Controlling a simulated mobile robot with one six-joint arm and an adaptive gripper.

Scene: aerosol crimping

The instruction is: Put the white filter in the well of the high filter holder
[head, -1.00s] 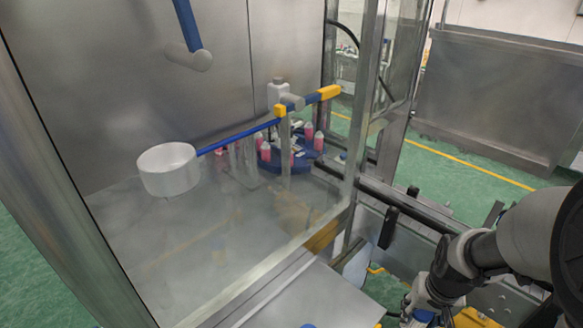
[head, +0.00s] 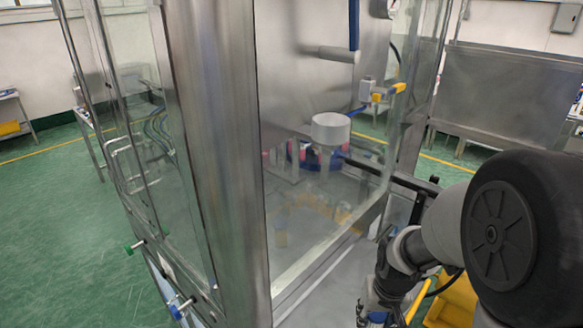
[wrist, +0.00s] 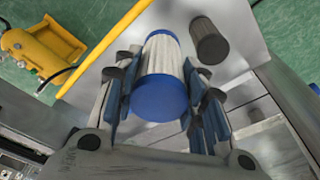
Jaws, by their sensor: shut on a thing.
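The white filter (wrist: 162,60) has a pale pleated body and a blue end cap (wrist: 159,98) facing the wrist camera. My gripper (wrist: 163,84) is shut on it, with blue-grey finger pads on both sides of the filter. In the head view my gripper (head: 374,312) is low at the bottom edge, partly cut off, and the filter is hard to make out there. I cannot clearly pick out the high filter holder or its well in either view.
A dark grey cylinder (wrist: 209,41) stands on a metal surface (wrist: 238,38) just beyond the filter. A yellow bar (wrist: 105,48) and a yellow device (wrist: 42,47) lie to the left. In the head view, a glass-walled steel cabinet (head: 222,150) fills the middle, with green floor at left.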

